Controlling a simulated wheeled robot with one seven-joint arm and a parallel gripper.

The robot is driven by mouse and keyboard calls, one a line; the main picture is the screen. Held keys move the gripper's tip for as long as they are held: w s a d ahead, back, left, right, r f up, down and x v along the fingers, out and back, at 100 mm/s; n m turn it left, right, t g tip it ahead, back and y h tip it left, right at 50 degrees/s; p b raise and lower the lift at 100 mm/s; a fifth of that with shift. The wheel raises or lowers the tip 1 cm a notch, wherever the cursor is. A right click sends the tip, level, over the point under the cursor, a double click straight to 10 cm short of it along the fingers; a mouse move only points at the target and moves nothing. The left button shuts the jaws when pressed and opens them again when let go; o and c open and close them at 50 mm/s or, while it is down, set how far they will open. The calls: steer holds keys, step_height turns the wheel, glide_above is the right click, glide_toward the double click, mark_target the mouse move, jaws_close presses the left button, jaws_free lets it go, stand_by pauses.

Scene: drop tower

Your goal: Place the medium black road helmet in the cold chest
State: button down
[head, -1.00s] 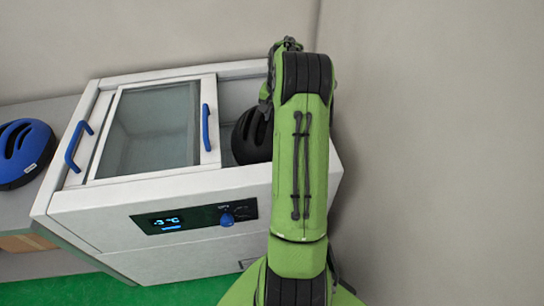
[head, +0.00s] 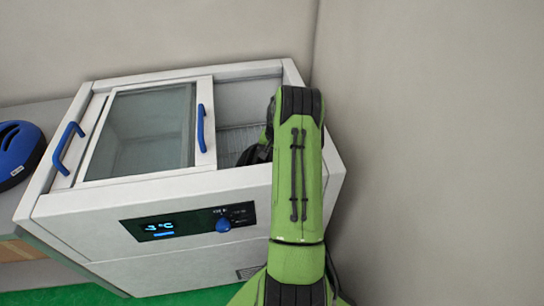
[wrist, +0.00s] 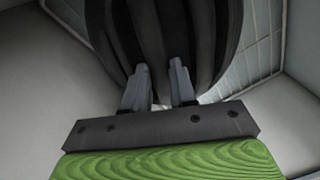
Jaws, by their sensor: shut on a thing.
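The cold chest (head: 150,190) is a white box with a sliding glass lid (head: 150,130) pushed to the left, leaving its right part open. The black helmet (head: 257,152) shows only in part in the head view, in the open part, mostly hidden behind my green arm. In the wrist view the black helmet (wrist: 160,40) fills the upper middle, close up. My gripper (wrist: 160,85) is shut on the helmet's ribs. In the head view the gripper is hidden behind my arm. A wire rack or grid inside the chest shows beyond the helmet.
A blue helmet (head: 20,155) rests on a grey counter (head: 45,115) left of the chest. Blue handles (head: 203,128) stand up on the lid and frame. The chest's front panel has a display and a blue knob (head: 223,224). A wall rises close on the right.

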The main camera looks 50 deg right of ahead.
steer(key=c, duration=0.9)
jaws_free()
step_height(320, 180, up, 11)
steer(key=s+p, duration=0.2)
steer(key=p, duration=0.1)
steer(key=a+r+n+t+h, duration=0.1)
steer(key=a+r+n, duration=0.6)
steer(key=a+r, duration=1.4)
steer(key=s+a+n+t, duration=0.1)
steer(key=s+a+n, duration=0.1)
steer(key=s+a, duration=0.3)
steer(key=s+a+n+y, duration=0.1)
steer(key=s+a+n, duration=0.1)
steer(key=s+a, duration=0.4)
steer(key=s+a+n+t, duration=0.1)
steer(key=s+a+n, duration=0.1)
steer(key=s+a, duration=0.3)
steer(key=shift+s+a+t, duration=0.15)
steer(key=shift+s+t, duration=0.15)
